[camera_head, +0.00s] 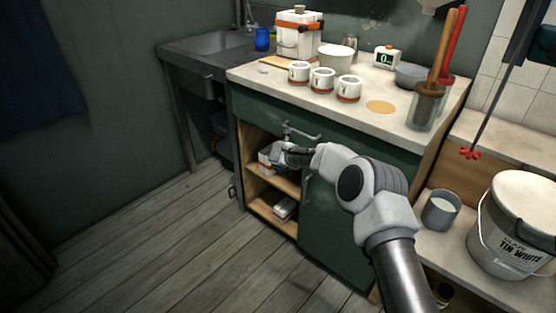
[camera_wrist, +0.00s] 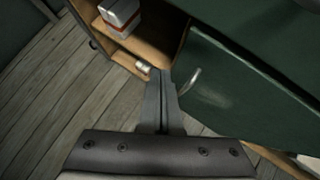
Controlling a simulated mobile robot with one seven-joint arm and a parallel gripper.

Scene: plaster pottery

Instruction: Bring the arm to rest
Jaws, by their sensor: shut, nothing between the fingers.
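My gripper (camera_wrist: 163,82) is shut and empty in the wrist view, its two fingers together and pointing toward the open shelves and the green door. In the head view the arm (camera_head: 375,200) reaches from the lower right, and its wrist end is in front of the green cabinet (camera_head: 336,225), just below the drawer handle. Part of the cabinet opening is hidden behind the wrist. The fingertips are hard to make out in the head view.
Wooden shelves (camera_head: 272,212) hold a white and red box (camera_wrist: 119,15). The counter (camera_head: 370,125) above bears mugs (camera_head: 322,80), a cooler-like box (camera_head: 298,38) and a tool jar (camera_head: 424,110). A paint bucket (camera_head: 520,225) stands at right. The floor (camera_head: 150,235) at left is clear.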

